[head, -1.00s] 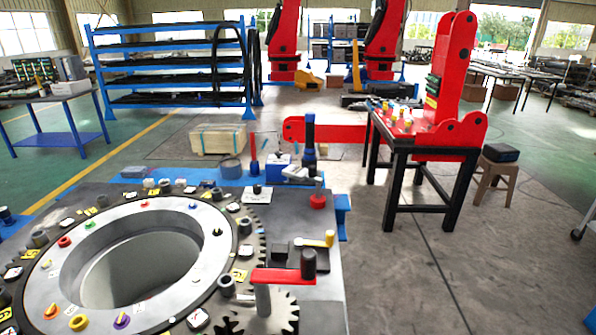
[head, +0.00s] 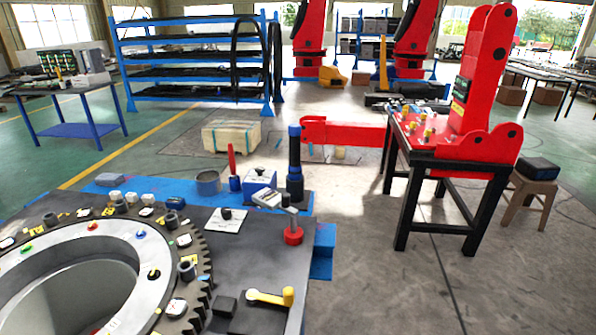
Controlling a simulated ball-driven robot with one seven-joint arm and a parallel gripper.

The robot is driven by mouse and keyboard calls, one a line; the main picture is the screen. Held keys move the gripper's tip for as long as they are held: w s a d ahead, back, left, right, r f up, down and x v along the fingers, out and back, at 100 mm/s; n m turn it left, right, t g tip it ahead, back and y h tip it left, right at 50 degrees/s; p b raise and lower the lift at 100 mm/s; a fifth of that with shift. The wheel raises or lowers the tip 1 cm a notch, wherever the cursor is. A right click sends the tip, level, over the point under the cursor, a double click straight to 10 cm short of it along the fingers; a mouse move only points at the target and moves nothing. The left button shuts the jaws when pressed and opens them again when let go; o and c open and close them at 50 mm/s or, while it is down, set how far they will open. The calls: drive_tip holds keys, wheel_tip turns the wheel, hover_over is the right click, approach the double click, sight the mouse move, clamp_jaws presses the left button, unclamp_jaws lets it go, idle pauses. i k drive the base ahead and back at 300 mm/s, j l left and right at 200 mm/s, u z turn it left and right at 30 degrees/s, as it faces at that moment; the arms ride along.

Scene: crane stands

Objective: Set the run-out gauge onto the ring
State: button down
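A small stand with a round red base (head: 293,237), a thin grey post and a grey piece at its top looks like the run-out gauge. It stands upright near the right edge of the dark tabletop, and nothing holds it. The ring (head: 150,262) is a large pale metal ring inside a dark toothed rim, at the lower left. Its left and near parts are cut off by the picture edge. The stand is to the right of the ring and apart from it. My gripper is not in view.
Near the stand are a dark blue torch-like cylinder (head: 295,165), a white plate with a black knob (head: 227,219) and a yellow-handled lever (head: 270,296). Small parts dot the ring. A black table (head: 436,166) with red machinery stands right. Open floor (head: 390,290) lies between.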

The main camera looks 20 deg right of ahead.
sight(271, 200)
drive_tip(key=i+l+u, duration=0.1)
drive_tip(key=l, duration=0.4)
drive_tip(key=i+l+u, duration=0.1)
drive_tip(key=i+l, duration=0.15)
drive_tip(key=l, duration=0.3)
drive_tip(key=i+l+u, duration=0.1)
drive_tip(key=l, duration=0.4)
drive_tip(key=i+l+u, duration=0.1)
drive_tip(key=l, duration=0.45)
drive_tip(key=i+l+u, duration=0.1)
drive_tip(key=l, duration=0.45)
